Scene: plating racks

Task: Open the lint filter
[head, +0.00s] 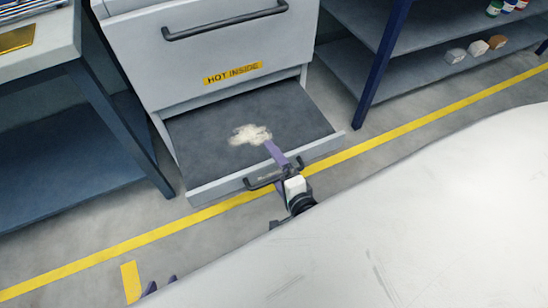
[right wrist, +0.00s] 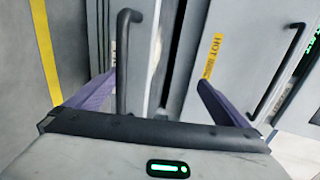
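The lint filter drawer (head: 190,151), a grey tray low on the light grey machine, is pulled out. A pale clump of lint (head: 250,134) lies on its dark surface. Its front has a dark bar handle (head: 262,180), also in the right wrist view (right wrist: 124,65). My right gripper (head: 279,172) is at this handle with its purple fingers apart. In the right wrist view the handle stands between the fingers, nearer the left one, and no grip on it shows.
Above the drawer is a machine front with another dark handle (head: 225,22) and a "HOT INSIDE" label (head: 233,73). A blue-legged table (head: 105,110) stands at left, a shelf rack (head: 395,75) at right. A yellow floor line (head: 420,122) crosses the open floor before the machine.

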